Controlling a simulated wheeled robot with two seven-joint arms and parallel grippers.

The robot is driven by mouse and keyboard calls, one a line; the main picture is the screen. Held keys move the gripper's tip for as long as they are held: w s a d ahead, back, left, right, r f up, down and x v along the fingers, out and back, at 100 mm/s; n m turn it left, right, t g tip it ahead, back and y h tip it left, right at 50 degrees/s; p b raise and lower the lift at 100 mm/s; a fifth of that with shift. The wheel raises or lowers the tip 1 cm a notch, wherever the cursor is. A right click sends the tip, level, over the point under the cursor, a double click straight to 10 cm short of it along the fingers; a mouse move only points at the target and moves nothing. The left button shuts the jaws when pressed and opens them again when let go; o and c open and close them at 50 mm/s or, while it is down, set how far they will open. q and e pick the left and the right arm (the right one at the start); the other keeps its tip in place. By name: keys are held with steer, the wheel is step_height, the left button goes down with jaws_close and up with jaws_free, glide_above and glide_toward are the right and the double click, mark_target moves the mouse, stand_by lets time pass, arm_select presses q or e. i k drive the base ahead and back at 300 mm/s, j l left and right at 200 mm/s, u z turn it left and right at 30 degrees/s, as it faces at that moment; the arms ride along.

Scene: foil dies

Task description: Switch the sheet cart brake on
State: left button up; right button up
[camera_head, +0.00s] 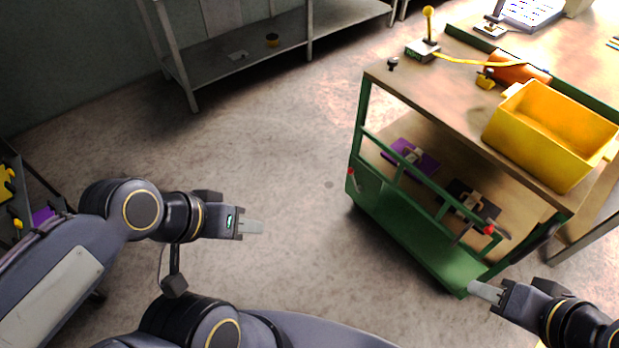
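A green-framed cart (410,238) with a wooden top stands at the right; I take it to be the sheet cart. A lever with a red knob (489,230) is at its near right corner, slanting up to the right. A second red-tipped lever (351,173) is at its left corner. Which one is the brake, and whether it is on, I cannot tell. My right gripper (484,291) is below the near knob, beside the cart's lower corner, apart from the knob. My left gripper (251,227) is over bare floor, left of the cart. Both look empty; the finger gaps are unclear.
A yellow bin (552,128), an orange roll (518,69) and a box with a yellow-knobbed stick (424,50) are on top. Purple (425,164) and dark (486,207) plates lie on the lower shelf. A grey rack (215,60) stands behind. Floor left of the cart is clear.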

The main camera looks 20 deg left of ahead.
mark_target(350, 172)
steer(key=u, duration=0.2)
steer(key=i+j, duration=0.15)
steer(key=i, duration=0.4)
steer(key=i+j+z, duration=0.1)
steer(key=i, duration=0.4)
steer(key=i+j, duration=0.2)
steer(key=i, duration=0.35)
